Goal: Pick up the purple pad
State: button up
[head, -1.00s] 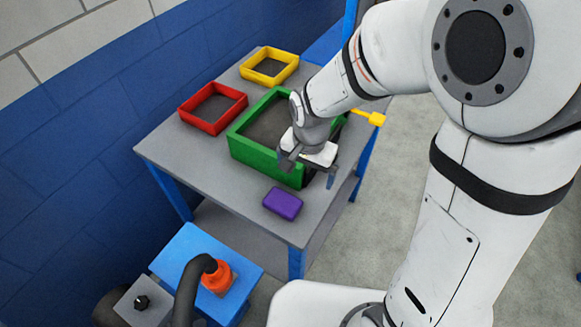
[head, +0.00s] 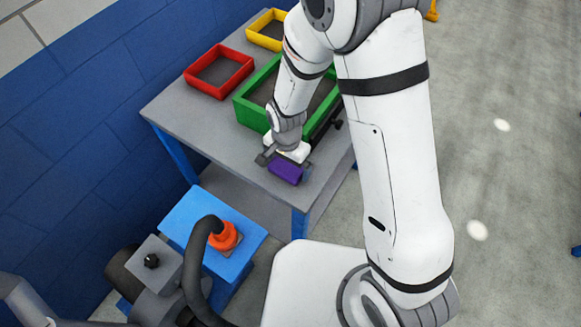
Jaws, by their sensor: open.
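The purple pad (head: 286,170) lies on the grey table (head: 190,110) near its front corner, in front of the green tray. My gripper (head: 283,162) is open and reaches down right at the pad, with its fingers around the pad's far side. The gripper body hides the pad's far edge. I cannot tell whether the fingers touch it.
A green tray (head: 250,113) stands just behind my gripper. A red tray (head: 205,88) and a yellow tray (head: 262,37) stand farther back. A blue box with an orange fitting (head: 226,238) stands in front of the table. The table's left part is clear.

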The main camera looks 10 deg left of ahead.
aim_at(287, 167)
jog(key=shift+f, duration=0.3)
jog(key=c, duration=0.7)
jog(key=shift+r, duration=0.1)
notch_tip(287, 167, up, 10)
jog(key=shift+f+b, duration=0.1)
jog(key=shift+b, duration=0.35)
